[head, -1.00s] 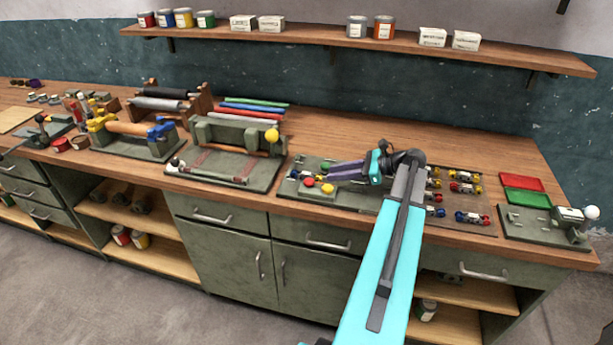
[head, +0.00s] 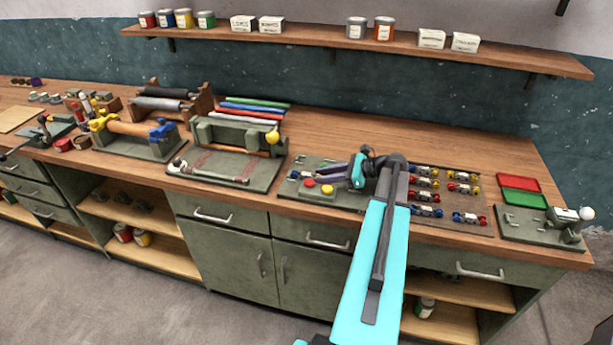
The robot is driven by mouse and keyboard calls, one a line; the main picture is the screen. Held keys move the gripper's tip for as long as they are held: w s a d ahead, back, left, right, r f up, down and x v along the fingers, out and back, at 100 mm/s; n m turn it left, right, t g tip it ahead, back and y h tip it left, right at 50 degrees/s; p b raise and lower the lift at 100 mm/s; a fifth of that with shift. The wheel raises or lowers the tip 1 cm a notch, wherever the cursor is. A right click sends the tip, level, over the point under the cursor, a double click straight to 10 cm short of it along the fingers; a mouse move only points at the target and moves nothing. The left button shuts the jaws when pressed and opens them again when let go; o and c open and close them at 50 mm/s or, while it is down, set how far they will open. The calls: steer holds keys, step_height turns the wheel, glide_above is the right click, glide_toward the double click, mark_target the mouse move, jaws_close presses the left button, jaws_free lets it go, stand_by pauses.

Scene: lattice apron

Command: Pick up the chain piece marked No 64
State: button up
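Several small chain pieces (head: 463,188) with red, blue and yellow ends lie in rows on a dark board (head: 450,229) on the workbench, right of my arm. Their markings are too small to read, so I cannot tell which is No 64. My gripper (head: 329,177) points left, above a green-grey fixture plate (head: 300,189) with a red and a yellow knob. It is left of the chain pieces. Its fingers are small and dark here, and I cannot tell whether they are open or hold anything. My arm hides part of the board.
A red tray (head: 520,182) and a green tray (head: 524,200) lie right of the board, behind a small press (head: 568,215) with a white knob. A roller fixture (head: 235,135) stands to the left. The wood behind my gripper is clear. A wall shelf (head: 330,38) holds cans and boxes.

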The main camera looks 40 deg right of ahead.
steer(key=shift+c, duration=0.3)
jaws_close()
steer(key=shift+r, duration=0.2)
step_height(320, 180, up, 10)
steer(key=b, duration=0.2)
steer(key=shift+f+b, duration=0.15)
steer(key=shift+b, duration=0.25)
stand_by(0.3)
